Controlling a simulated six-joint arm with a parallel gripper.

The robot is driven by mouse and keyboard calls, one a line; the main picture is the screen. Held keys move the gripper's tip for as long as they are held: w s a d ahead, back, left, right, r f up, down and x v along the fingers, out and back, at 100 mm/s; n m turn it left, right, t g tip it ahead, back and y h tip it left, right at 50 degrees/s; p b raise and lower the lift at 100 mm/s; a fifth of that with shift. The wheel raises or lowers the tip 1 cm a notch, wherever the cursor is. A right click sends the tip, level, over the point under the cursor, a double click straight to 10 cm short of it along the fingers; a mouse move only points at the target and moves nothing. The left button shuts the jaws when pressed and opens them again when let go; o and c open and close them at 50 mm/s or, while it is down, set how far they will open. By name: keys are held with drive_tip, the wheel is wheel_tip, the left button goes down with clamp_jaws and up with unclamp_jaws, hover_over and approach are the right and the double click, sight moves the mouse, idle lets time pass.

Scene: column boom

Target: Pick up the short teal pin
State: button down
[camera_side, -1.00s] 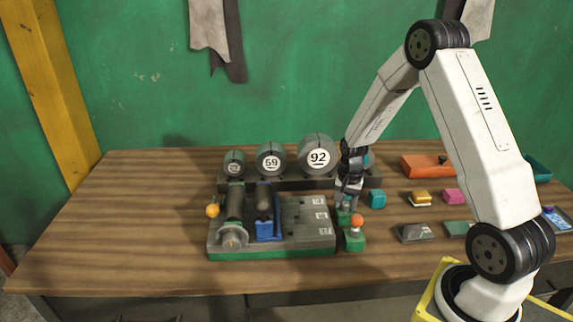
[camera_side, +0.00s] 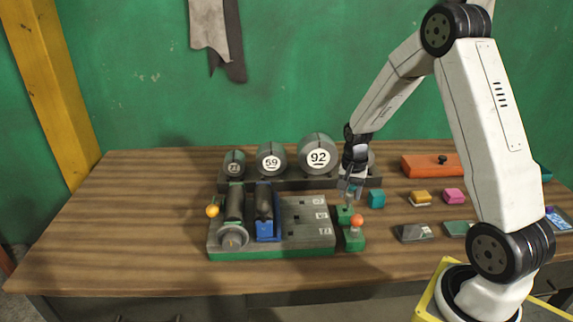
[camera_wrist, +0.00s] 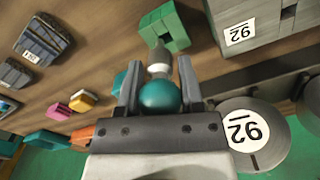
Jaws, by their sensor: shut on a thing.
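My gripper (camera_side: 350,188) is shut on the short teal pin, above the back green block (camera_side: 344,213). In the wrist view the pin's round teal head (camera_wrist: 159,98) sits between the two fingers. Its white collar and grey tip stick out past the fingertips, toward the green block (camera_wrist: 167,26). In the side view the fingers mostly hide the pin. I cannot tell whether its tip is fully clear of the block.
An orange-topped pin (camera_side: 357,221) stands in the front green block, close by. A teal cube (camera_side: 377,198) is to the right. A green-grey fixture (camera_side: 285,252) with numbered slots lies left. A numbered drum (camera_side: 318,155) stands behind. The table front is clear.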

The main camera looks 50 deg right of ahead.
drive_tip(key=s+a+r, duration=0.5)
drive_tip(key=s+r, duration=0.4)
drive_tip(key=s, duration=0.3)
idle(0.3)
idle(0.8)
drive_tip(key=w+a+f+n, duration=0.1)
drive_tip(key=w+a+n, duration=0.8)
drive_tip(key=w+a, duration=0.4)
drive_tip(key=w, duration=0.4)
drive_tip(key=shift+w+a+f, duration=0.2)
drive_tip(key=shift+w, duration=0.05)
drive_tip(key=shift+f, duration=0.15)
